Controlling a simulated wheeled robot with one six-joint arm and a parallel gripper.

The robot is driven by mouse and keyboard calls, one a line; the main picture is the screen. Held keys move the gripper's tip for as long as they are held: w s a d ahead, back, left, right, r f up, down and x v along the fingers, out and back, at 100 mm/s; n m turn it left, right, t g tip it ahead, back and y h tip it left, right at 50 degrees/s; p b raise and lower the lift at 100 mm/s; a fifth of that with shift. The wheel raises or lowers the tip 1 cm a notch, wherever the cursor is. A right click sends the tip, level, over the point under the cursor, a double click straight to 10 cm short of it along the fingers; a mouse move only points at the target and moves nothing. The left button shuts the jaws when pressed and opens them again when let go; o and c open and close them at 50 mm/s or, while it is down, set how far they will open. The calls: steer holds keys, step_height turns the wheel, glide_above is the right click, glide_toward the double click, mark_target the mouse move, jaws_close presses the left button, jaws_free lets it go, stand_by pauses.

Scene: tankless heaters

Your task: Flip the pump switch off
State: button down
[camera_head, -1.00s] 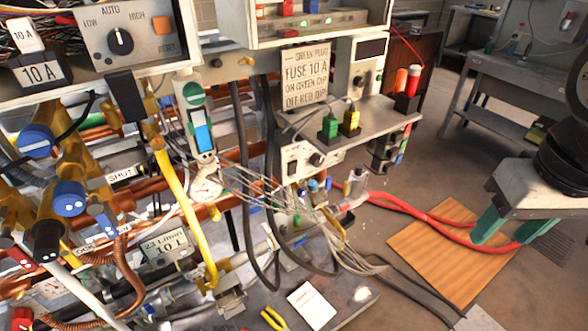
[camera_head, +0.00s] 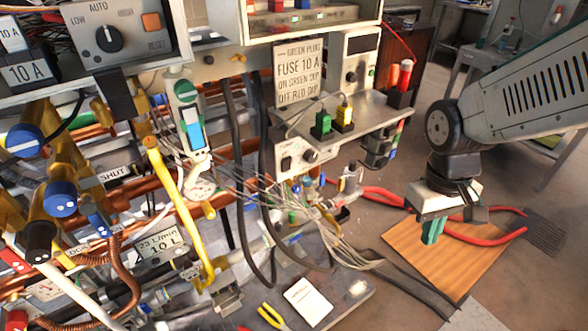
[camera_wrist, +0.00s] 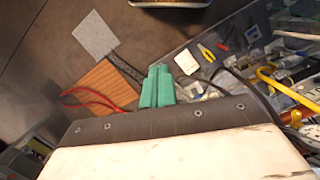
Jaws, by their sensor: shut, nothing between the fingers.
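No switch in view carries a readable pump label, so I cannot tell which is the pump switch. A grey panel (camera_head: 84,22) at top left has a black rotary knob (camera_head: 109,40) marked LOW, AUTO, HIGH. A pale box (camera_head: 296,158) under the shelf has a small switch and a dark knob. My gripper (camera_head: 433,232) is shut and empty, well right of these, pointing down. Its green fingers (camera_wrist: 158,86) are together in the wrist view.
A shelf (camera_head: 375,118) with green and yellow plugs juts out between the panels and my arm. Red hoses (camera_head: 465,235) and a wooden board (camera_head: 430,270) lie below my gripper. Pliers (camera_wrist: 206,52) lie by a white card.

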mark_target(289, 162)
steer(key=w+a+f+n+t+y, duration=0.1)
steer(key=w+a+f+n+t, duration=0.1)
steer(key=w+a+f+n, duration=0.45)
steer(key=w+a+f+n+t+y, duration=0.1)
steer(key=w+f+n+t+y, duration=0.2)
steer(key=f, duration=0.7)
steer(key=w+a+f+n+t, duration=0.2)
steer(key=w+a+f+n, duration=0.15)
steer(key=w+f, duration=0.4)
steer(key=a+n+t+y, duration=0.4)
steer(key=a+t, duration=0.1)
step_height(289, 162, up, 11)
steer(key=w+a+n+t+y, duration=0.1)
steer(key=w+n+t+y, duration=0.1)
steer(key=n+t, duration=0.3)
steer(key=shift+t+y, duration=0.3)
steer(key=shift+y, duration=0.5)
steer(key=shift+f, duration=0.1)
steer(key=x, duration=1.4)
steer(key=shift+w+d, duration=0.1)
